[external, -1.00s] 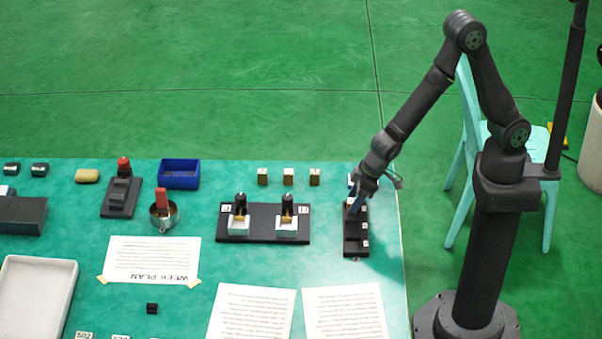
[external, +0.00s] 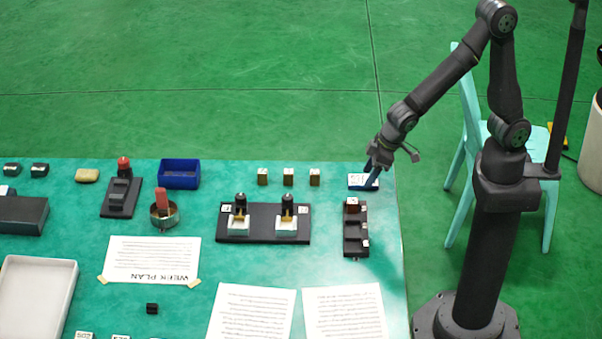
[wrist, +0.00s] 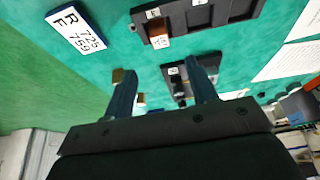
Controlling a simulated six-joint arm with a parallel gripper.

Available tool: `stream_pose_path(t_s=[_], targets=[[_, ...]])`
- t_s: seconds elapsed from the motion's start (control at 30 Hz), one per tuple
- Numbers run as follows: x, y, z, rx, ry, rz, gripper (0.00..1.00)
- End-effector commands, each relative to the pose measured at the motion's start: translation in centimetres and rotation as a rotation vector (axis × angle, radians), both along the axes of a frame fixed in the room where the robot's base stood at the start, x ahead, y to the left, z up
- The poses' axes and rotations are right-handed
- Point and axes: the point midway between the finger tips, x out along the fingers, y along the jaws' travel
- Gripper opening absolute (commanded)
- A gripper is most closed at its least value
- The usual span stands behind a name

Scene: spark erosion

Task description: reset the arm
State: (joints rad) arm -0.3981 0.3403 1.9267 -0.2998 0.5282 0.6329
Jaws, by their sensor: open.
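A brown block (external: 352,207) sits in the rack's far compartment. The wrist view shows the block (wrist: 157,38), the rack (wrist: 225,10) and the printed card (wrist: 76,31).
Three small brown blocks (external: 289,177) stand left of my gripper. A black two-station fixture (external: 263,222) is left of the rack. A teal chair (external: 469,120) stands behind my arm.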

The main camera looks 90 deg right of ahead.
Motion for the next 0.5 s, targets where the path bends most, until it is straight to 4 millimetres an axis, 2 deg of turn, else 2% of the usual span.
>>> stream_pose_path(t_s=[0.43,0.47,0.5], targets=[[-2.6,0.0,6.5,0.001,-0.004,0.003,0.52],[-2.7,0.0,6.3,-0.001,0.000,0.002,0.52],[-2.3,0.0,5.3,-0.003,0.005,0.001,0.52]])
